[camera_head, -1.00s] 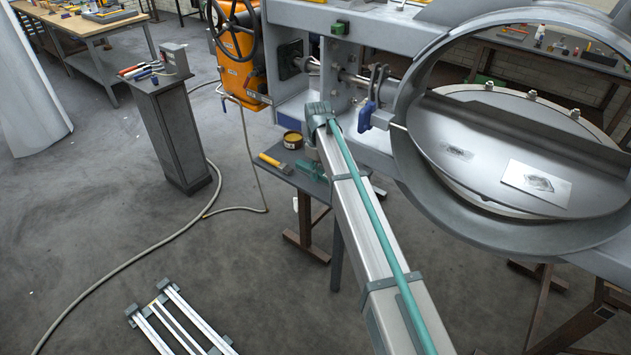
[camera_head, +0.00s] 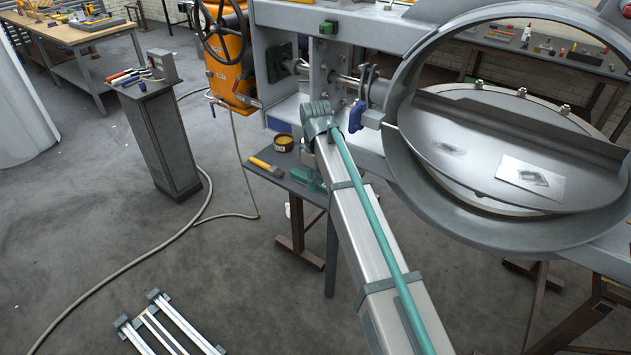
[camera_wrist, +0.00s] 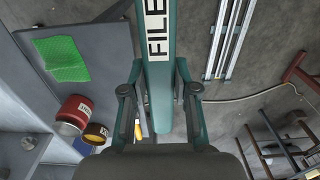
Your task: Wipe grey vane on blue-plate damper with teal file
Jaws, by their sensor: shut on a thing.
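In the wrist view the teal file (camera_wrist: 158,40), with a white FILE label, runs between the fingers of my gripper (camera_wrist: 158,80), which is shut on it. In the head view my gripper (camera_head: 310,180) is a small teal shape beside the side table, partly behind my arm; the file cannot be clearly made out there. The big damper ring (camera_head: 400,165) at right holds a grey vane (camera_head: 480,150), tilted, with a dark smudge and a pale smudged patch (camera_head: 530,178). A blue plate (camera_head: 279,125) is on the housing left of it. My gripper is apart from the vane, lower and left.
The side table (camera_head: 300,190) holds a tin (camera_head: 284,142) and a yellow-handled tool (camera_head: 265,166). The wrist view shows a green cloth (camera_wrist: 60,58) and a red can (camera_wrist: 74,112). A blue clamp (camera_head: 357,116) sticks out near the ring. A hose (camera_head: 120,262) crosses open floor.

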